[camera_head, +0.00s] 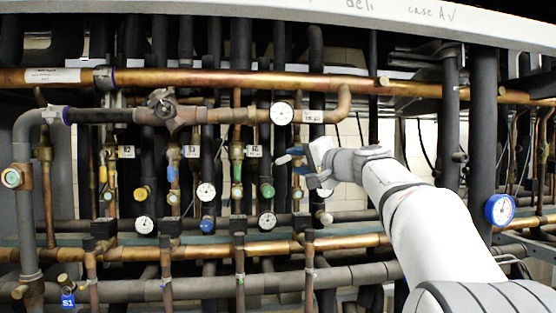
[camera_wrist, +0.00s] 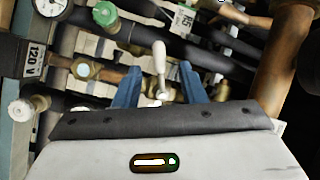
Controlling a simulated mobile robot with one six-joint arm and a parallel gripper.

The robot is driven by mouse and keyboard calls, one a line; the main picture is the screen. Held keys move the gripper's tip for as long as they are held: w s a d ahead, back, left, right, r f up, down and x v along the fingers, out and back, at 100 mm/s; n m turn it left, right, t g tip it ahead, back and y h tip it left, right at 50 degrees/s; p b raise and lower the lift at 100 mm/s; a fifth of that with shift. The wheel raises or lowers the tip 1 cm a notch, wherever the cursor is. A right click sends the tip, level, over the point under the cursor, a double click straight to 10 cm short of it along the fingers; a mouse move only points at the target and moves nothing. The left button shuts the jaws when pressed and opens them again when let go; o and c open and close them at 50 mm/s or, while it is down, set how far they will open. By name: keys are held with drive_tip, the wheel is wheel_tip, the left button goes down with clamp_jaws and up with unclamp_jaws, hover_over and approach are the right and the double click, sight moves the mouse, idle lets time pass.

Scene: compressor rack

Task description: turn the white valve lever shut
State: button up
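The white valve lever (camera_wrist: 159,58) shows in the wrist view as a pale rod with a rounded end, pointing up in the picture. Its lower end runs to a small pale fitting just beyond my gripper body. My gripper (camera_wrist: 160,70) is open, with one blue finger on each side of the lever and a visible gap to each. In the head view my gripper (camera_head: 289,157) reaches left to the pipes right of the green valve.
A copper pipe (camera_wrist: 284,62) runs close at the right in the wrist view. A green knob (camera_wrist: 105,14) and a gauge (camera_wrist: 50,6) are at its upper left. In the head view a horizontal copper pipe (camera_head: 230,81) passes above my gripper, and a blue-rimmed gauge (camera_head: 499,210) is far right.

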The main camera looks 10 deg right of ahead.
sight(285, 161)
drive_tip(key=p+x, duration=0.2)
drive_tip(key=x, duration=0.4)
drive_tip(key=shift+w+a, duration=0.15)
drive_tip(key=shift+f, duration=0.1)
clamp_jaws()
idle(0.3)
